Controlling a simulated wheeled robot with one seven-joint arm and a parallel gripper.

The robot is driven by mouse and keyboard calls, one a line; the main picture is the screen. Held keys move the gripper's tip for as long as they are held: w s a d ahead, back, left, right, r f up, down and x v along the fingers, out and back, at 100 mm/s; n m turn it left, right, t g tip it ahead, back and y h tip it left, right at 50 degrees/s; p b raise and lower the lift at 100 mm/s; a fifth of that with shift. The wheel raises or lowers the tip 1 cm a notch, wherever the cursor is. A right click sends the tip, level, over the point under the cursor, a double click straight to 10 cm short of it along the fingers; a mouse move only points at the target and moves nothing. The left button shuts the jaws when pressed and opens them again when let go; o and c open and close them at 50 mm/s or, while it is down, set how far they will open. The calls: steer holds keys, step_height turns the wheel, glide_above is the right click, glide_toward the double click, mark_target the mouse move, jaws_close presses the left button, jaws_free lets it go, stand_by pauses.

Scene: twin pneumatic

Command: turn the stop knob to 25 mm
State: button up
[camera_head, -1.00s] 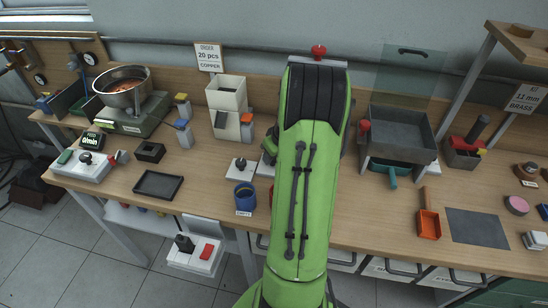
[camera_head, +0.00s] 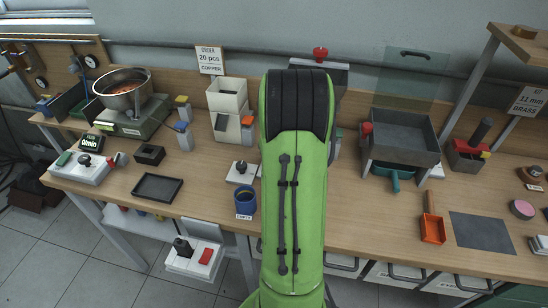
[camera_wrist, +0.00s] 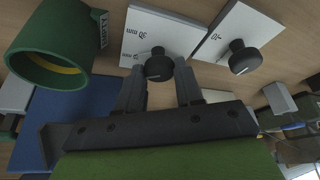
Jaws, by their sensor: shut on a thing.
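The stop knob (camera_wrist: 158,68) is black and round with a pointer, on a white plate (camera_wrist: 160,35) marked "30 mm" in the wrist view. My gripper (camera_wrist: 159,72) has one finger on each side of this knob and is shut on it. The pointer's exact reading is hard to make out. In the head view my green arm hides my gripper and this knob.
A second black knob (camera_wrist: 244,57) on a white plate marked "-10" is close on the right in the wrist view. A green cup (camera_wrist: 35,40) is close on the left. A blue cup (camera_head: 245,200) stands near the table's front edge.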

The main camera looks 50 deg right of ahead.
steer(key=o, duration=1)
steer(key=shift+r, duration=0.1)
steer(key=p+v, duration=0.3)
steer(key=v, duration=1.2)
steer(key=shift+s+r, duration=0.15)
steer(key=shift+r, duration=0.15)
